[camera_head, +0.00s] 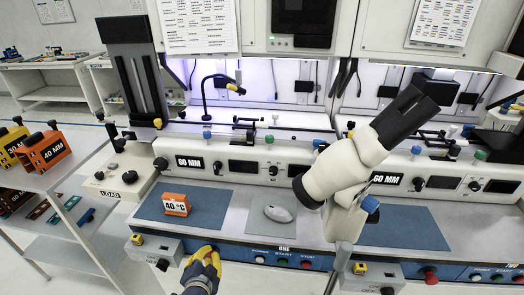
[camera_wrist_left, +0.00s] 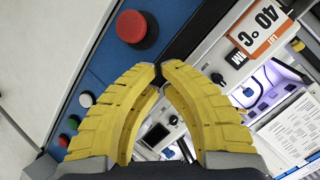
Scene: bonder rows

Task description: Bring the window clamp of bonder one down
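Bonder one (camera_head: 225,193) stands at the middle left, with the label ONE on its blue front strip. A small dark mechanism with rods and knobs (camera_head: 248,125) sits in its lit work area. Which part is the window clamp, and whether it is up or down, I cannot tell. My left gripper (camera_head: 204,255) is low at the blue front strip, well below and in front of that mechanism. Its yellow fingers curve together at the tips in the left wrist view (camera_wrist_left: 162,66), with nothing seen between them. My right gripper does not show.
A red mushroom button (camera_wrist_left: 137,27) is beside the left fingertips. An orange 40 °C block (camera_head: 176,205) stands on the blue mat (camera_head: 228,215), with a grey mouse (camera_head: 278,213) to its right. A large white-and-black body (camera_head: 345,170) blocks the middle right.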

